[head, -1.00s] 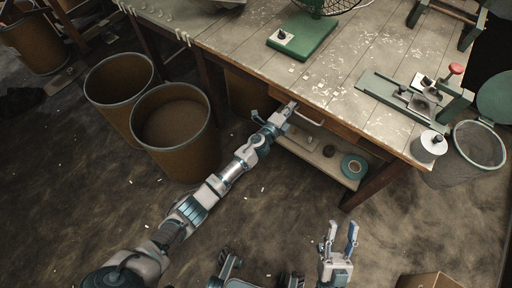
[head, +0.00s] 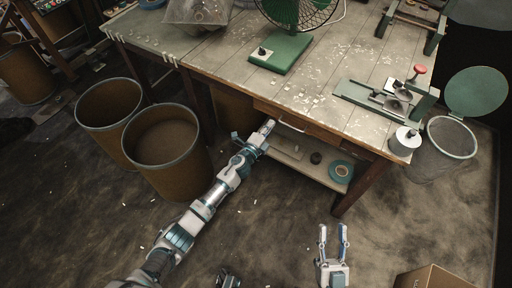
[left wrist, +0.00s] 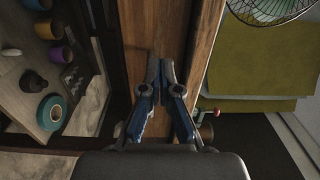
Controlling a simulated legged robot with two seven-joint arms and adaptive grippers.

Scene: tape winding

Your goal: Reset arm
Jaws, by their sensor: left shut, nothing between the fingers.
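My left arm reaches from the bottom left to the table's front in the head view. My left gripper (head: 268,127) is in front of the table's edge, left of the drawer front (head: 318,131). In the left wrist view my left gripper (left wrist: 160,62) shows its two fingertips together with nothing between them, over a brown wooden strip (left wrist: 198,22). I cannot tell whether it touches the wood. My right gripper (head: 333,230) is at the lower right of the head view, fingers pointing up and apart, empty and clear of the table.
The worktable (head: 235,62) holds a green-based fan (head: 282,54) and a green metal fixture (head: 385,98). A teal tape roll (head: 341,171) lies on the lower shelf. Brown bins (head: 165,143) stand left of my left arm. A mesh basket (head: 452,138) is right; a cardboard box (head: 432,277) is below.

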